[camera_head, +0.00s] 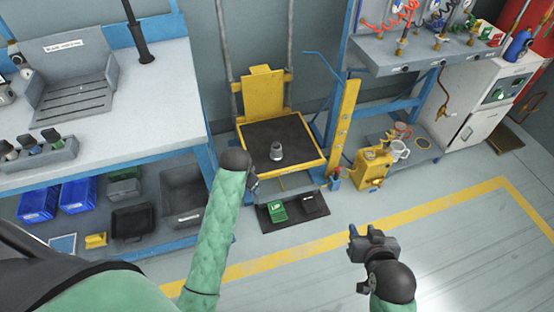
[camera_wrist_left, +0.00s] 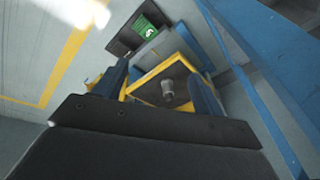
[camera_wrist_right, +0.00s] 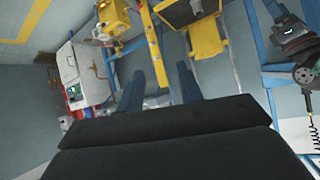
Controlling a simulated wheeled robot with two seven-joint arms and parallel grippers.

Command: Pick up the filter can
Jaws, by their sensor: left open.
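The filter can (camera_head: 305,149), a small grey cylinder, stands on the dark top of a yellow-framed lift platform (camera_head: 322,161). In the left wrist view, the can (camera_wrist_left: 168,89) appears between my open fingers, some distance beyond them. My left gripper (camera_head: 254,186) is in front of the platform's left side, apart from the can. My right gripper (camera_head: 366,238) is over the floor, right of and nearer than the platform. Its fingers stand apart and empty in the right wrist view (camera_wrist_right: 160,82).
A workbench (camera_head: 150,95) with a blue frame stands left of the platform. A yellow post (camera_head: 345,125) and a yellow machine (camera_head: 373,168) stand to its right. A green item (camera_head: 277,211) lies on a dark mat below. The marked floor in front is clear.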

